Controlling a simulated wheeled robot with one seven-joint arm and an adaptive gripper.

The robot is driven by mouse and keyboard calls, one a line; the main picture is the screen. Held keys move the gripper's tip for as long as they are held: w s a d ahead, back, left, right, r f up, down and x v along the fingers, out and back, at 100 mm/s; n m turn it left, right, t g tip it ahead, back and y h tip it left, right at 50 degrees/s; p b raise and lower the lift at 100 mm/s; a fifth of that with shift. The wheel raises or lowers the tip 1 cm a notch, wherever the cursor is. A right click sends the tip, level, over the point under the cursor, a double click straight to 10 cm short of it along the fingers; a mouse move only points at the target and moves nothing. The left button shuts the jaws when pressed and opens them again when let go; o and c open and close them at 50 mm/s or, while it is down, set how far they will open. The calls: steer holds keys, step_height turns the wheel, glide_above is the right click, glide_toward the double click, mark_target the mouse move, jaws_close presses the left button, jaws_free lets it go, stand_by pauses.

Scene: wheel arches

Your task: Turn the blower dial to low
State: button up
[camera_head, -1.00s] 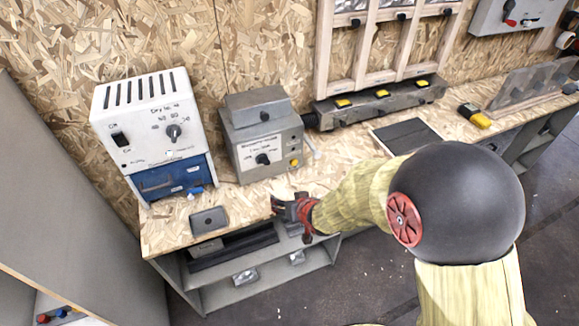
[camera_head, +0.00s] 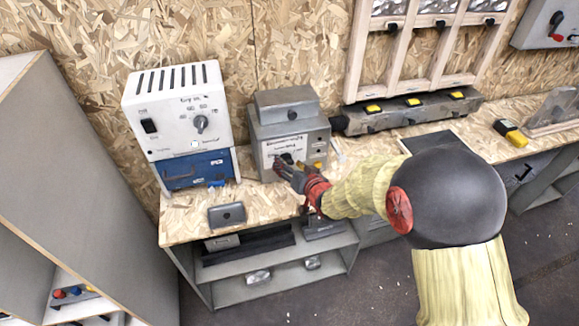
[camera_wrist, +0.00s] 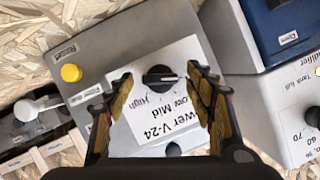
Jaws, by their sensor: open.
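The blower (camera_head: 290,133) is a grey metal box on the wooden bench, with a white label on its front. In the wrist view, its black dial (camera_wrist: 160,76) has a white pointer line toward the picture's right. The words High, Mid and apparently Low are printed below it, upside down. My gripper (camera_head: 282,166) is in front of the blower's face. In the wrist view, the open fingers of my gripper (camera_wrist: 158,74) flank the dial left and right. Contact cannot be told.
A white unit with a grey knob (camera_head: 200,123) and a blue tank (camera_head: 195,170) stands left of the blower. The blower has a yellow button (camera_wrist: 71,73). A white-knobbed lever (camera_wrist: 26,109) is beside it. A grey tray (camera_head: 227,215) lies on the bench's front edge.

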steer(key=shift+w+a, duration=0.1)
steer(key=shift+w, duration=0.05)
steer(key=shift+c, duration=0.8)
steer(key=c, duration=1)
